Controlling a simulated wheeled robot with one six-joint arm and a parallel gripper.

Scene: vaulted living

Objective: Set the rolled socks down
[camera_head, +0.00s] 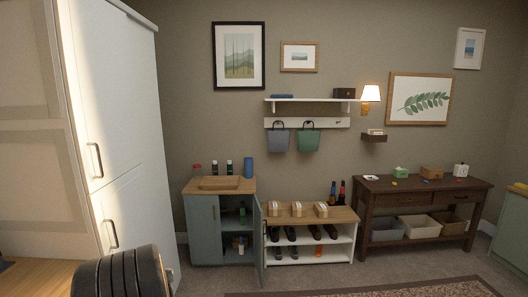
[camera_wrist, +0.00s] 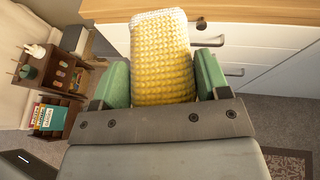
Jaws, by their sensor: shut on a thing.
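The rolled socks (camera_wrist: 160,50) show in the wrist view as a yellow knitted bundle with a white band at the far end. My gripper (camera_wrist: 160,80) is shut on them, with one green finger pad against each side. The far end of the socks overlaps the edge of a wooden top (camera_wrist: 230,12) in the picture; I cannot tell whether they touch it. The head view shows neither the socks nor the gripper.
In the head view, a blue cabinet (camera_head: 203,230) stands with its door open. A white shoe bench (camera_head: 308,253) and a dark console table (camera_head: 420,190) line the wall. A tall white wardrobe (camera_head: 110,110) stands at left. Carpet (camera_head: 225,280) lies clear in front.

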